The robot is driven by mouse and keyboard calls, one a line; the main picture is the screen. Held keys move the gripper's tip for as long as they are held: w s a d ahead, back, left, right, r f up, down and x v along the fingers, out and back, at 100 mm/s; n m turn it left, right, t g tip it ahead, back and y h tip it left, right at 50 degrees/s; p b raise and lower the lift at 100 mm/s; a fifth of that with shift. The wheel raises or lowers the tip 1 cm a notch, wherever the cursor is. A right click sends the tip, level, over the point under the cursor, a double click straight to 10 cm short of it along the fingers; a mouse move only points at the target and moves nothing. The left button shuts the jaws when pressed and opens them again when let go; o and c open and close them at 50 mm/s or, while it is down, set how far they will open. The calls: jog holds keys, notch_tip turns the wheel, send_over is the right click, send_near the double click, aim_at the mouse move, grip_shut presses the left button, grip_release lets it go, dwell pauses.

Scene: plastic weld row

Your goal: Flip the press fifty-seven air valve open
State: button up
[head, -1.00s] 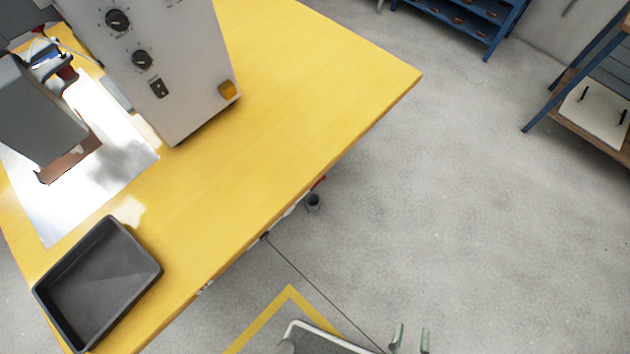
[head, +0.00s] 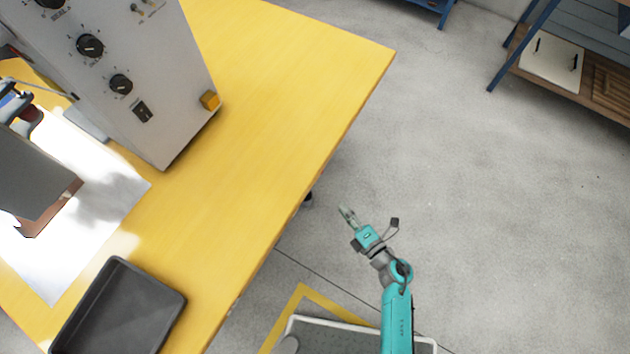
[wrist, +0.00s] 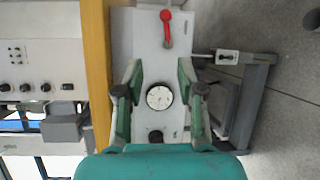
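In the wrist view a red lever handle (wrist: 166,18), which looks like the air valve's, sits near the top of a pale panel (wrist: 144,40). The lever runs up and down the picture. A round white dial gauge (wrist: 159,97) is below it, with a black knob (wrist: 155,136) lower still. My gripper (wrist: 159,68) is open and empty; its green fingers flank the gauge, with the lever beyond their tips. In the head view my gripper (head: 346,214) is over the floor just right of the yellow table's edge. The valve does not show in the head view.
The yellow table (head: 290,90) carries a grey control box (head: 165,85) with knobs and a dark tray (head: 125,310). In the wrist view a grey metal frame (wrist: 252,100) stands right of the panel. Open floor (head: 480,220) lies to the right; shelving is at the back.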

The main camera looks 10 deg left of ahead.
jog(key=w+a+f+n, duration=0.1)
jog(key=w+a+f, duration=0.1)
jog(key=w+a, duration=0.7)
jog(key=shift+a+f+g, duration=0.15)
jog(key=shift+f+g, duration=0.15)
jog(key=shift+g, duration=0.1)
grip_shut()
